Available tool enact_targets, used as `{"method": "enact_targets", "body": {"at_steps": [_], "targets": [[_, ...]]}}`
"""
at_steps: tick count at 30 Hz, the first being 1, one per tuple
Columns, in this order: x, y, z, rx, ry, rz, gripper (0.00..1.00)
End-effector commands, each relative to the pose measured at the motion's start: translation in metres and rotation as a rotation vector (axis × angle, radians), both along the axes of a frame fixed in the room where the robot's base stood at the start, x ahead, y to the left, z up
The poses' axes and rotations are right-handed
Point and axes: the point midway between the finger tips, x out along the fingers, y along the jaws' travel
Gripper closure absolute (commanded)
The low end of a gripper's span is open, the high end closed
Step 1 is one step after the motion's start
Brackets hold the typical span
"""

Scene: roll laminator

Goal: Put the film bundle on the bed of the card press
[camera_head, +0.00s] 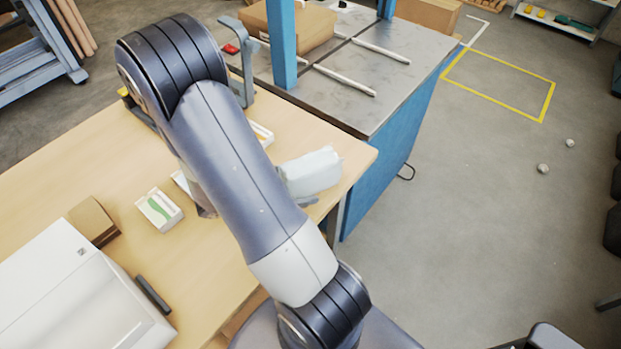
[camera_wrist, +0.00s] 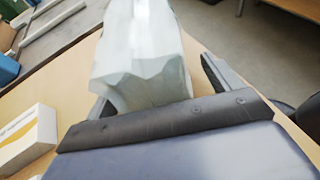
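The film bundle (camera_head: 314,171) is a pale grey-white, faceted block near the right corner of the wooden table. In the wrist view the film bundle (camera_wrist: 140,55) stands between the two dark fingers of my gripper (camera_wrist: 155,82). A gap shows between the bundle and the right finger; the left finger is partly hidden behind the bundle. My gripper looks open around it. In the head view my arm hides most of my gripper (camera_head: 304,200). A grey lever frame with a red part (camera_head: 231,49), possibly the card press, stands at the table's back; its bed is hidden behind my arm.
The wooden table (camera_head: 60,165) holds a white machine (camera_head: 70,290) at the lower left, a brown box (camera_head: 92,219) and a small white-and-green box (camera_head: 159,210). A metal-topped blue bench (camera_head: 375,110) with posts adjoins behind. The floor at right is mostly clear.

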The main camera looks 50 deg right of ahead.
Motion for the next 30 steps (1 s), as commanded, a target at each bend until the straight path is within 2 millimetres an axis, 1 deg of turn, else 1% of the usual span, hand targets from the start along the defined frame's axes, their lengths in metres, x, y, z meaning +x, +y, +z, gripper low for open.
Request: {"method": "enact_targets", "body": {"at_steps": [1, 2, 18, 25, 30], "targets": [[0.0002, 0.0001, 0.0001, 0.000, 0.000, 0.000, 0.18], [0.0002, 0.0001, 0.0001, 0.000, 0.000, 0.000, 0.21], [0.0004, 0.0002, 0.0003, 0.000, -0.001, 0.000, 0.65], [0.0004, 0.0003, 0.0015, 0.000, -0.001, 0.001, 0.65], [0.0007, 0.0002, 0.0092, -0.001, -0.003, 0.000, 0.65]]}}
